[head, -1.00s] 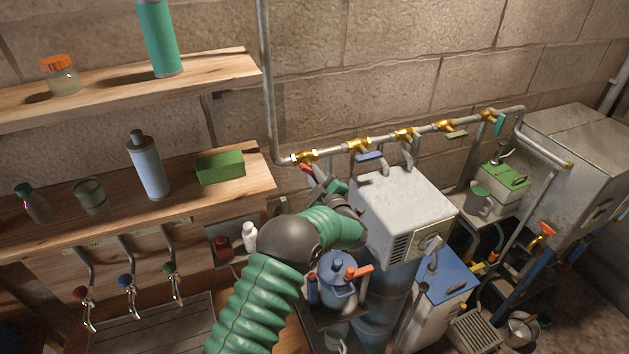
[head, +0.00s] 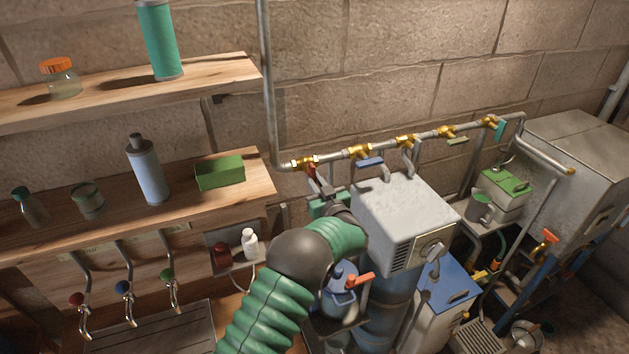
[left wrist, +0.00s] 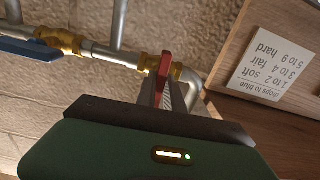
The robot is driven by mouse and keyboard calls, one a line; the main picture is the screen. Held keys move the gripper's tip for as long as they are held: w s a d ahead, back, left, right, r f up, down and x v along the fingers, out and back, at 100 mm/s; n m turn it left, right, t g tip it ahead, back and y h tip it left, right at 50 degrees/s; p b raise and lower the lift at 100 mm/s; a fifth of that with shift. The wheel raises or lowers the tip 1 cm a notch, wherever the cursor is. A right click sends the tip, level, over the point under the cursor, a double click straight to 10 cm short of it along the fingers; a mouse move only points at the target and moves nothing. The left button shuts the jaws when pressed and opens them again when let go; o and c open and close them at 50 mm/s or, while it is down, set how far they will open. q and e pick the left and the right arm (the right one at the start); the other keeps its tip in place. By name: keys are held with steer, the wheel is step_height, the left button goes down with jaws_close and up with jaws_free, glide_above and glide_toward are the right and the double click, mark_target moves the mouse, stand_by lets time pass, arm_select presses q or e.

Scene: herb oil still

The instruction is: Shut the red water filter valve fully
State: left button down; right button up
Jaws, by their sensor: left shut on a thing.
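The red valve handle (head: 311,171) is on the brass valve at the left end of the wall pipe. It also shows in the left wrist view (left wrist: 165,64), standing crosswise to the pipe. My left gripper (head: 319,183) reaches up to it, and in the left wrist view its fingers (left wrist: 161,92) are shut on the handle. The fingers and my arm hide part of the handle in the head view. My right gripper is out of view.
Several more brass valves sit along the pipe to the right, the nearest with a blue handle (head: 369,162). A grey box unit (head: 400,205) stands close right of my gripper. A wooden shelf (head: 262,188) with a green block (head: 220,173) is to the left.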

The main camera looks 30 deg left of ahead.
arm_select(q)
steer(key=shift+d+f+m, duration=0.1)
steer(key=shift+f+m, duration=0.3)
steer(key=shift+m, duration=0.2)
steer(key=c, duration=1.5)
jaws_free()
steer(key=shift+r, duration=0.15)
steer(key=shift+o, duration=0.2)
steer(key=shift+r, duration=0.15)
steer(key=b+v, duration=0.6)
steer(key=v, duration=1.1)
